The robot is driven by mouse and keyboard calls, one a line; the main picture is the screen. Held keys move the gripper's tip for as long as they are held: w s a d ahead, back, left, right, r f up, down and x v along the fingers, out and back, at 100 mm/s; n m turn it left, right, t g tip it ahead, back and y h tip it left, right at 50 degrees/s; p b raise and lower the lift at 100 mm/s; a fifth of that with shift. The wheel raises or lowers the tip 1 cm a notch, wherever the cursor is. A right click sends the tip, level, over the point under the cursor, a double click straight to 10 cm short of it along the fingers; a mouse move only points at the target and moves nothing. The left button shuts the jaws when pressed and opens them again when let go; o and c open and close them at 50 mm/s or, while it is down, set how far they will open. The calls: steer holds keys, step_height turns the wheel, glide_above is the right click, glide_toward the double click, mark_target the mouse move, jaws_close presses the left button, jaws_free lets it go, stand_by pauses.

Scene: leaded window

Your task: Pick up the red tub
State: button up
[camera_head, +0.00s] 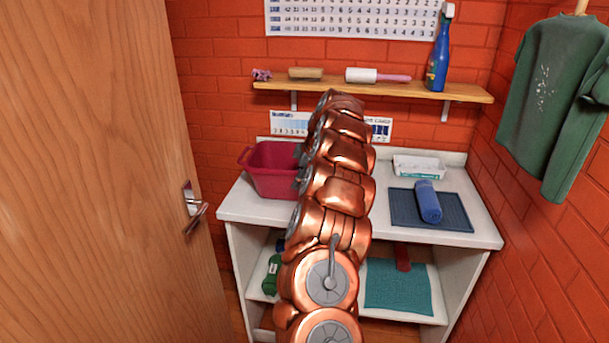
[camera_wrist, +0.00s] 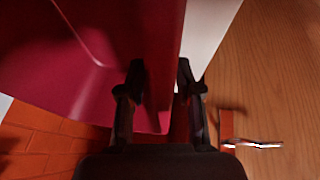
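The red tub (camera_head: 270,172) stands on the left part of the white counter, with a handle at its left rim. My arm hides its right side in the head view. In the wrist view the tub (camera_wrist: 95,60) is very close and fills the upper left and middle. My gripper (camera_wrist: 160,75) points at it, its two dark fingers apart. Red tub surface shows between them, with a thin pale strip by the right finger. I cannot tell whether either finger touches the tub. The head view hides the gripper behind my arm.
A blue rolled cloth (camera_head: 428,202) lies on a dark mat (camera_head: 460,213) at the counter's right. A white box (camera_head: 419,167) stands behind it. A wooden wall shelf (camera_head: 380,90) holds a blue spray bottle (camera_head: 439,50). The wooden door (camera_head: 90,170) is close on the left.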

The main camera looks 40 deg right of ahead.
steer(key=shift+c, duration=0.3)
jaws_close()
stand_by(0.6)
